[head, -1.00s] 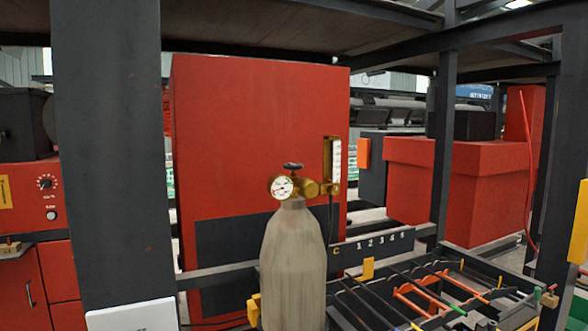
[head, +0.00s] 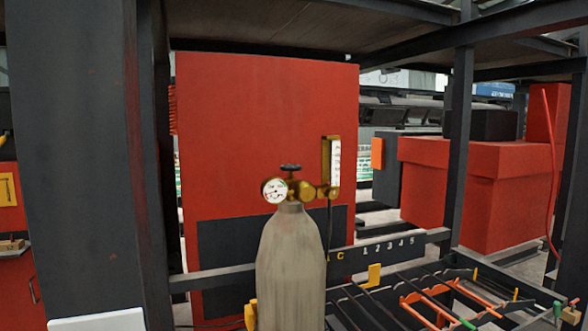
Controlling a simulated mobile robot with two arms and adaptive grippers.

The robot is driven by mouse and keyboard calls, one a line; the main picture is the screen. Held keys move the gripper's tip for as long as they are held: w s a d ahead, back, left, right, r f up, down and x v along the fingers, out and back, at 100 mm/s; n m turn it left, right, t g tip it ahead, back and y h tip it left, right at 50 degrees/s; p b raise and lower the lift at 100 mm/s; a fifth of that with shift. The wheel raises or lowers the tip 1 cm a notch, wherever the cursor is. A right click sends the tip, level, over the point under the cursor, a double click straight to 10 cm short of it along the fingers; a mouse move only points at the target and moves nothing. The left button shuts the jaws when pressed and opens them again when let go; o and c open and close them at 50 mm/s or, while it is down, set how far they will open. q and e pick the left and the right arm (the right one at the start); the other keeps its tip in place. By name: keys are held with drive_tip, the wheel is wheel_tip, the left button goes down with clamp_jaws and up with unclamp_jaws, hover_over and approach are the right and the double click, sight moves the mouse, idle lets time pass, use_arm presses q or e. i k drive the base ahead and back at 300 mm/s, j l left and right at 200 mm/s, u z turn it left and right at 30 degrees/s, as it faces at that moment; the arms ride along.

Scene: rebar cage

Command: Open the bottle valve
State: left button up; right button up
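The grey gas bottle (head: 290,265) stands upright in the lower middle of the head view. On its top is a brass regulator (head: 307,190) with a round white gauge (head: 275,190) on the left side. The dark valve handwheel (head: 291,167) sits above the regulator. A brass flowmeter with a clear scale tube (head: 335,165) rises at the right, with a dark hose below it. Whether the valve is open cannot be seen. Neither of my grippers is in view.
A thick dark steel post (head: 75,150) stands close at the left. A tall red cabinet (head: 255,110) is behind the bottle. A rack of dark and orange bars (head: 430,300) fills the lower right. A white panel (head: 98,321) shows at the lower left.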

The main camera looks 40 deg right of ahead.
sight(289, 167)
drive_tip(key=l+u, duration=0.1)
drive_tip(key=l, duration=0.3)
drive_tip(key=k+l+u, duration=0.1)
drive_tip(key=l, duration=0.3)
drive_tip(key=k+l+u, duration=0.1)
drive_tip(key=l, duration=0.3)
drive_tip(key=l+u, duration=0.1)
drive_tip(key=l, duration=0.3)
drive_tip(key=k+l+u, duration=0.1)
drive_tip(key=l, duration=0.25)
drive_tip(key=k, duration=0.1)
